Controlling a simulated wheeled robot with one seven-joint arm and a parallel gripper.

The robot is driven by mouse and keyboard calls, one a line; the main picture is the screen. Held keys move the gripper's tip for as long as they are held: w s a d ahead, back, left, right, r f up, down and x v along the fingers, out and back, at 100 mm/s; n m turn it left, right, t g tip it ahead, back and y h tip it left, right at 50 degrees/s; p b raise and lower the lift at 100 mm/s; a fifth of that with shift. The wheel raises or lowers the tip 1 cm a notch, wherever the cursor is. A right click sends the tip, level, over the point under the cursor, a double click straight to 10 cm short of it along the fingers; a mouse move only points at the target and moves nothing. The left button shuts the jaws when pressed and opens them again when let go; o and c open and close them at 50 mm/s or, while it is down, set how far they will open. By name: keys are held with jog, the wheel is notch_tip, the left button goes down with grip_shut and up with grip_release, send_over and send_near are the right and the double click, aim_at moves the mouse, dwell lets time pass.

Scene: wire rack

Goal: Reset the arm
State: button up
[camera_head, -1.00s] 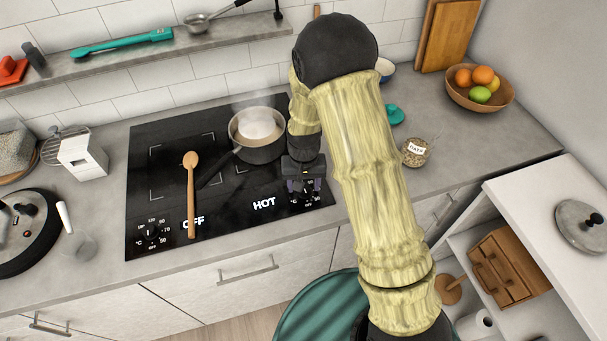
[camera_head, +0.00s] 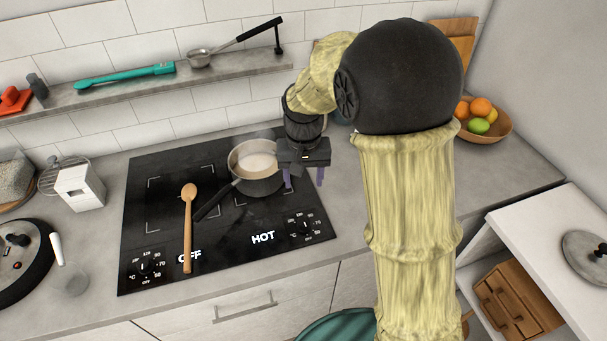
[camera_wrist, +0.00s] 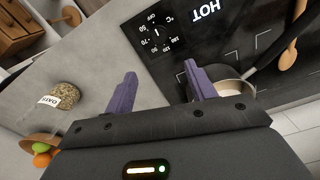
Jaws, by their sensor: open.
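My gripper (camera_head: 304,181) hangs over the right part of the black cooktop, beside the saucepan (camera_head: 259,187), with its fingers pointing down. In the wrist view its two purple fingers (camera_wrist: 160,92) are spread wide with nothing between them. The saucepan stands on the cooktop (camera_head: 215,247) with pale contents, its dark handle toward the lower left. The knob on the hot side (camera_head: 303,226) is in front of the gripper, near "HOT". My arm covers part of the counter on the right.
A wooden spoon (camera_head: 188,225) lies on the cooktop's left side. A fruit bowl (camera_head: 498,130) stands at the back right. A jar labelled "OATS" (camera_wrist: 66,95) is on the counter. A wall shelf (camera_head: 130,91) carries a ladle (camera_head: 200,58).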

jog(key=shift+r, duration=0.55)
jog(key=s+d+f+t, duration=0.2)
jog(key=s+d, duration=1)
jog(key=d, duration=0.1)
jog(key=shift+s+d+t, duration=0.3)
jog(key=shift+s, duration=0.1)
dwell(2.8)
